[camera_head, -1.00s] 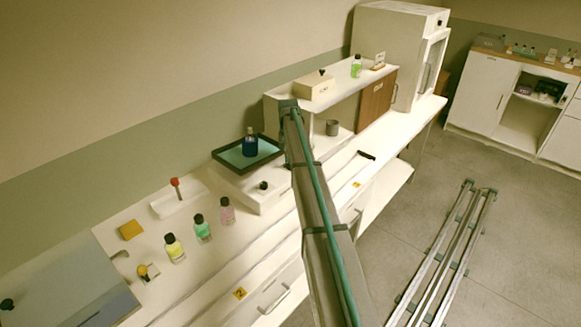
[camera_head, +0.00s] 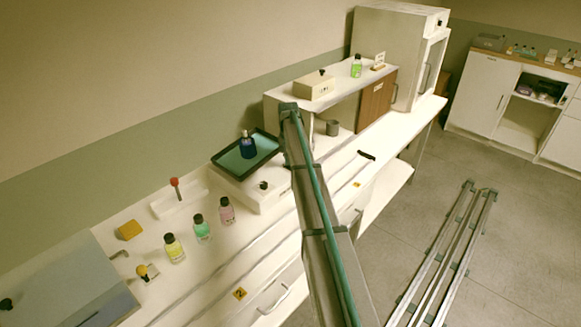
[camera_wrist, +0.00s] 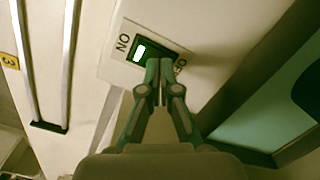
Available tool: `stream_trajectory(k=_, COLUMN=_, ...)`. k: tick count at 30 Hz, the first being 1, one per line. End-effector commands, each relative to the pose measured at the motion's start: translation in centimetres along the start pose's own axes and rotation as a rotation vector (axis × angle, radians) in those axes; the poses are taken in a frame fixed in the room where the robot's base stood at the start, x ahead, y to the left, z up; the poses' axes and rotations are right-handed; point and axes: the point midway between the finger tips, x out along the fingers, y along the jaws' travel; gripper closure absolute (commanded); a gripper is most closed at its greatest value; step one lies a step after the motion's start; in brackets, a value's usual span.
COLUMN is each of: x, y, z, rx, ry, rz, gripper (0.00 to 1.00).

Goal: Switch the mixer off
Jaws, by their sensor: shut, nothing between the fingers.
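The mixer (camera_head: 239,188) is a white box on the counter with a dark-rimmed teal tray (camera_head: 232,160) on top. In the wrist view a switch (camera_wrist: 141,52) on a white face sits between the words ON and OFF. A bright green light shows at its ON side. My gripper (camera_wrist: 159,66) is shut and empty, its fingertips at the OFF side of the switch; whether they touch it I cannot tell. In the head view my arm hides the gripper.
A yellow bottle (camera_head: 174,248), a green bottle (camera_head: 202,229) and a pink bottle (camera_head: 227,211) stand in a row left of the mixer. A shelf with a small box (camera_head: 314,86) stands behind my arm. The wrist view shows the tray's edge (camera_wrist: 258,78) close at right.

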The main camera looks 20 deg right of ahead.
Motion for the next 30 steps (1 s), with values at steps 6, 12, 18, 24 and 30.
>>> stream_trajectory(k=6, x=0.3, y=0.0, z=0.0, rx=0.0, ry=0.0, rz=0.0, gripper=1.0)
stream_trajectory(k=12, x=0.6, y=0.0, z=0.0, rx=0.0, ry=0.0, rz=0.0, gripper=1.0)
stream_trajectory(k=18, x=0.9, y=0.0, z=0.0, rx=0.0, ry=0.0, rz=0.0, gripper=1.0)
stream_trajectory(k=24, x=0.9, y=0.0, z=0.0, rx=0.0, ry=-0.001, rz=0.0, gripper=1.0)
stream_trajectory(k=30, x=-0.2, y=0.0, z=0.0, rx=0.0, ry=-0.001, rz=0.0, gripper=1.0)
